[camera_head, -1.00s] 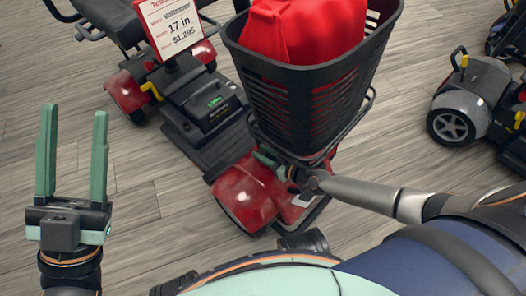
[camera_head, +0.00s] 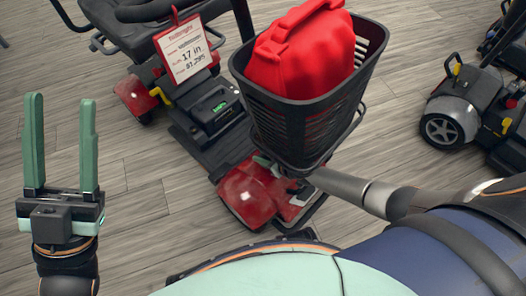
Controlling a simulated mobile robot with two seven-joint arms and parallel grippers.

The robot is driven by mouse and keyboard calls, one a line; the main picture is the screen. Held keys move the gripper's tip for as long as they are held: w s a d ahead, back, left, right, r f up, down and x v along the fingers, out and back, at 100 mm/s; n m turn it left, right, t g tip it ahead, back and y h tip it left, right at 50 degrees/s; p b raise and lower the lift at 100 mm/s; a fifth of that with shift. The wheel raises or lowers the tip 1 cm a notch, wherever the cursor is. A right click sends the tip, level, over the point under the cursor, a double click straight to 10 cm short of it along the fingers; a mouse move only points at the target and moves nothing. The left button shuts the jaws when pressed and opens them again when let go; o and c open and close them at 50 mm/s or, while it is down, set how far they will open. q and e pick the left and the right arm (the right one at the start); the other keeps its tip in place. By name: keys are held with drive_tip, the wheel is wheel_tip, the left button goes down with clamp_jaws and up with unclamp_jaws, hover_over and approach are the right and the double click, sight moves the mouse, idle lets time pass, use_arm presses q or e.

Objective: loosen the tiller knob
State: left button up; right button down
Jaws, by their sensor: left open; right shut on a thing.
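The red scooter (camera_head: 243,197) stands in front of me, with a black basket (camera_head: 305,125) on its front. The tiller knob itself is hidden under the basket, where the tiller meets the red front body. My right gripper (camera_head: 268,164) reaches in from the right beneath the basket. A bit of its green finger shows there, and it is shut on what seems to be the knob, though the contact is covered. My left gripper (camera_head: 61,145) is open and empty, pointing up over bare floor at the left, well apart from the scooter.
A red jug-like container (camera_head: 300,50) sits in the basket. A price sign (camera_head: 185,50) hangs by the black seat (camera_head: 140,30). A dark box (camera_head: 212,108) sits on the scooter's deck. A grey scooter (camera_head: 455,110) stands at the right. The floor at the left is clear.

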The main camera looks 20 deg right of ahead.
use_arm(q)
drive_tip(key=shift+a+r+t+y, duration=0.1)
drive_tip(key=shift+t+y, duration=0.3)
use_arm(e)
drive_tip(key=c, duration=0.6)
unclamp_jaws()
drive_tip(key=shift+c, duration=0.2)
use_arm(q)
drive_tip(key=shift+n, duration=0.3)
wheel_tip(320, 180, up, 4)
drive_tip(key=r+m+p, duration=0.1)
drive_tip(key=p, duration=0.4)
drive_tip(key=w+a+f+n+g+y+p, duration=0.1)
drive_tip(key=w+f+n+g+y, duration=0.1)
drive_tip(key=f, duration=0.6)
drive_tip(key=w+a+f+n+g+y+p, duration=0.1)
drive_tip(key=w+f+n+g+y, duration=0.1)
drive_tip(key=w+f+n+y, duration=0.3)
drive_tip(key=shift+f+y, duration=1)
drive_tip(key=shift+f, duration=0.4)
use_arm(e)
drive_tip(key=v, duration=1.2)
drive_tip(key=shift+s+d, duration=0.15)
drive_tip(key=shift+s, duration=0.05)
use_arm(q)
drive_tip(key=shift+w, duration=0.1)
use_arm(e)
drive_tip(key=shift+o, duration=0.2)
drive_tip(key=shift+r, duration=0.1)
